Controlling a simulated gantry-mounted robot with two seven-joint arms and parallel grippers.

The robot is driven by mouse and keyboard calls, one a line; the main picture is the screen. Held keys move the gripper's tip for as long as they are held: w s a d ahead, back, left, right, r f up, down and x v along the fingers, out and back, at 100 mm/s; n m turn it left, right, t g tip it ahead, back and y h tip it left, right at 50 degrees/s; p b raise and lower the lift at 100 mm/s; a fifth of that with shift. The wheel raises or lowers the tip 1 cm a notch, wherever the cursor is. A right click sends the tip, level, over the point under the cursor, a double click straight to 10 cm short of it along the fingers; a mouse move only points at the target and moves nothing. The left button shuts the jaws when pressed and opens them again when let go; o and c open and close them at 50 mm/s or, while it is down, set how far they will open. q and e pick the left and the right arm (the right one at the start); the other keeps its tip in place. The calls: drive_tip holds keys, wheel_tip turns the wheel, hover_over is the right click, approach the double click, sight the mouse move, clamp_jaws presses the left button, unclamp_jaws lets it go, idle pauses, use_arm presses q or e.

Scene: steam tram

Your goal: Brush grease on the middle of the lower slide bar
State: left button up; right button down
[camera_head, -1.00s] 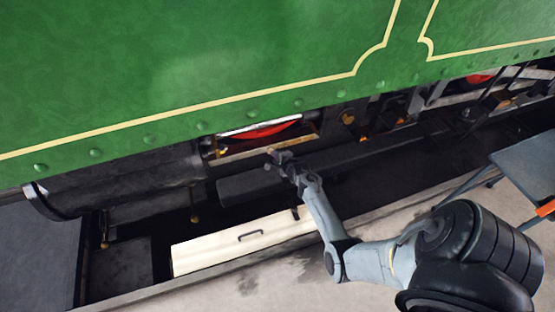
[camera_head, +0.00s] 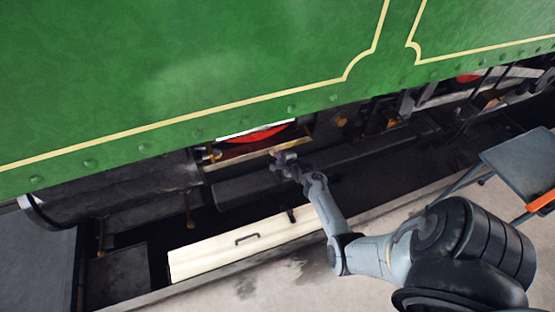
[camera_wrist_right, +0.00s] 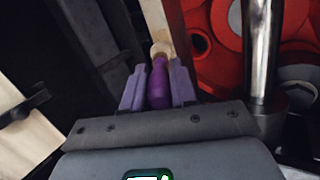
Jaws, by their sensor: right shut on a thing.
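The lower slide bar (camera_head: 238,157) is a tan, narrow bar under the red-backed opening below the green side sheet. In the right wrist view what looks like the same tan bar (camera_wrist_right: 153,22) runs up from just beyond the gripper. My right gripper (camera_head: 277,156) is right of the bar's middle, close to it. In the right wrist view its lavender fingers (camera_wrist_right: 158,86) are shut on a purple-handled brush (camera_wrist_right: 158,85) with a pale round end. That end overlaps the bar; I cannot tell if it touches. The bristles are hidden. My left gripper is out of view.
A bright steel rod (camera_wrist_right: 262,50) and red wheel parts (camera_wrist_right: 215,65) lie to the right in the wrist view. The green side sheet (camera_head: 180,70) overhangs the opening.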

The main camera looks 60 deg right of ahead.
drive_tip(key=s+d, duration=0.9)
drive_tip(key=d, duration=0.2)
drive_tip(key=shift+d+p, duration=0.2)
drive_tip(key=shift+p, duration=0.25)
idle(1.2)
